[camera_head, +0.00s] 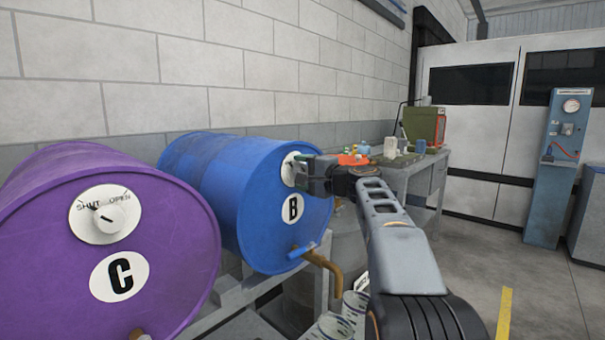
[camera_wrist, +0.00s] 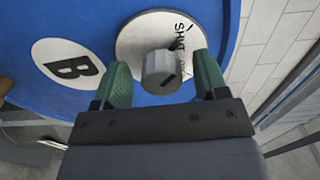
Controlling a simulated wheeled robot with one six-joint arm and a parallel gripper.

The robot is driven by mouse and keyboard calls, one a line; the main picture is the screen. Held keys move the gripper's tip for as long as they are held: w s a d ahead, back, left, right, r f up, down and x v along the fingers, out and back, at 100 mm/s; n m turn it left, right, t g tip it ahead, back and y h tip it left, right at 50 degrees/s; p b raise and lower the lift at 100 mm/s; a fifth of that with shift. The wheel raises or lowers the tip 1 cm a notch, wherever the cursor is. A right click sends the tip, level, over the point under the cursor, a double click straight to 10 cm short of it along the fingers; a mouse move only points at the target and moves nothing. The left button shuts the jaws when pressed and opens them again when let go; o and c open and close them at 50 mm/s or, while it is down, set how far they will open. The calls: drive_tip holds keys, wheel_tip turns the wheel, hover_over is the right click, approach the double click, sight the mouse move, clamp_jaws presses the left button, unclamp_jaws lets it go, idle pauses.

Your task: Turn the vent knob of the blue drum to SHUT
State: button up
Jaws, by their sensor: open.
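The blue drum B (camera_head: 245,200) lies on its side on a rack, its round end facing out. Its vent knob (camera_wrist: 160,72) is a grey cylinder on a white round dial plate (camera_wrist: 140,38). SHUT is readable on the plate; the other word is mostly hidden by a finger. A dark mark slants across the knob's end; I cannot tell which word it points to. My gripper (camera_wrist: 162,82) is open, with one green finger on each side of the knob and visible gaps between. In the head view my gripper (camera_head: 308,174) covers the knob and part of the dial plate.
A purple drum C (camera_head: 110,240) with its own dial stands close at left. The blue drum's tap (camera_head: 305,250) juts out below my gripper. A workbench (camera_head: 425,172) with small items is behind my arm. Floor at right is open.

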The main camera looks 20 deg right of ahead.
drive_tip(key=v, duration=1.4)
drive_tip(key=shift+w+a+r, duration=0.1)
